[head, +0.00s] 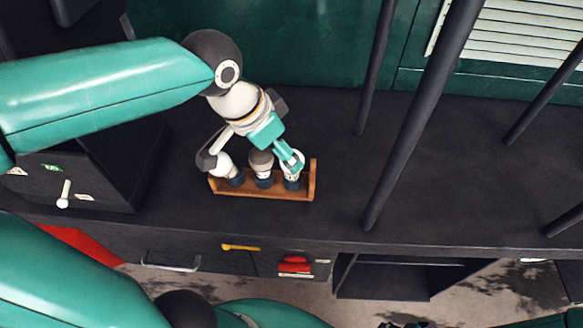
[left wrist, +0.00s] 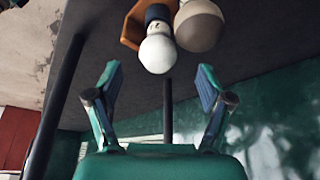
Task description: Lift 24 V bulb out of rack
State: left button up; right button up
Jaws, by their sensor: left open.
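A small wooden rack (head: 264,194) stands on the black counter and holds three bulbs in a row. The left bulb (head: 223,167) is white, the middle bulb (head: 261,163) is grey-brown, and the right bulb (head: 294,173) is white. My left gripper (head: 291,158) is open just above the right bulb and partly covers it. In the left wrist view, the open fingers (left wrist: 158,86) stand apart with this white bulb (left wrist: 157,52) ahead between them. Its neck bears small marks that I cannot read. The grey-brown bulb (left wrist: 199,25) is close to its right. My right gripper is not seen.
Dark slanted poles (head: 419,125) rise to the right of the rack. A black box-like housing (head: 90,175) stands at the left. Below the front edge are a yellow handle (head: 240,247) and a red handle (head: 295,265). The counter (head: 345,185) right of the rack is clear.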

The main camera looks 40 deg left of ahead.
pick_arm(q)
jog(key=shift+x, duration=3.15)
jog(key=shift+d, duration=0.1)
jog(key=c, duration=1.3)
jog(key=shift+r, duration=0.15)
notch_tip(320, 180, up, 20)
jog(key=shift+f+p, duration=0.1)
jog(key=shift+p, duration=1.05)
